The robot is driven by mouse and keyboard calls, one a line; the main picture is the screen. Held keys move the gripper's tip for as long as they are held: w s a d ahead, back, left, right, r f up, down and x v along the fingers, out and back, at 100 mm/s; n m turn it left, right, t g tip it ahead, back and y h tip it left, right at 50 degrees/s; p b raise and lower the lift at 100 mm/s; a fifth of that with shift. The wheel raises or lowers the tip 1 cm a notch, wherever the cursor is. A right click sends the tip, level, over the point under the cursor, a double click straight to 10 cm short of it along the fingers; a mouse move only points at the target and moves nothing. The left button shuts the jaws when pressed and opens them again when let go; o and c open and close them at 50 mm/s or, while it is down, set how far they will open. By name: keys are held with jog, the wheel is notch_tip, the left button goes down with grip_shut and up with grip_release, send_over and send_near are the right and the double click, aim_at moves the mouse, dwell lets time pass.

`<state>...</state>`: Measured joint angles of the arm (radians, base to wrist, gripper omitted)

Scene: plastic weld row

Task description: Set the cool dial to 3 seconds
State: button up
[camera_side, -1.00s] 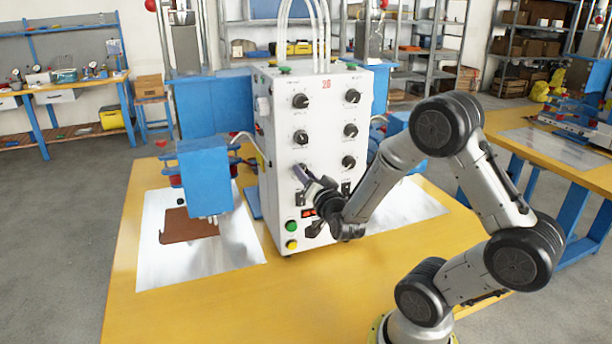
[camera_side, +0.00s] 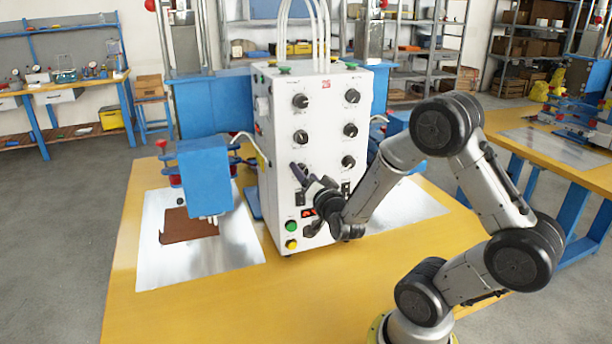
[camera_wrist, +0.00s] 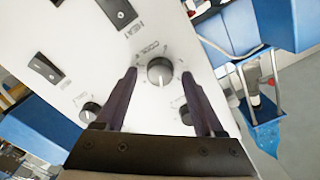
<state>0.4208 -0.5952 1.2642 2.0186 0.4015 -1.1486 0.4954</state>
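The cool dial (camera_wrist: 160,72) is a dark round knob with a light top, next to a printed label that reads COOL, on the white front panel. In the wrist view it sits between the two dark fingertips of my gripper (camera_wrist: 159,76), with a visible gap on each side. My gripper is open. In the side view my gripper (camera_side: 303,172) is at the lower left dial position of the white control box (camera_side: 325,190) and hides that dial. The dial's scale numbers are too small to read.
Other black dials, such as the upper left one (camera_side: 300,101) and the lower right one (camera_side: 348,162), are close by. Rocker switches (camera_wrist: 45,68) and a green button (camera_side: 291,227) are also on the panel. A blue press head (camera_side: 205,178) stands left of the box.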

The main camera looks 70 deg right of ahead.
jog(key=v, duration=1.3)
jog(key=shift+s+a, duration=0.25)
jog(key=shift+s, duration=0.05)
dwell(0.5)
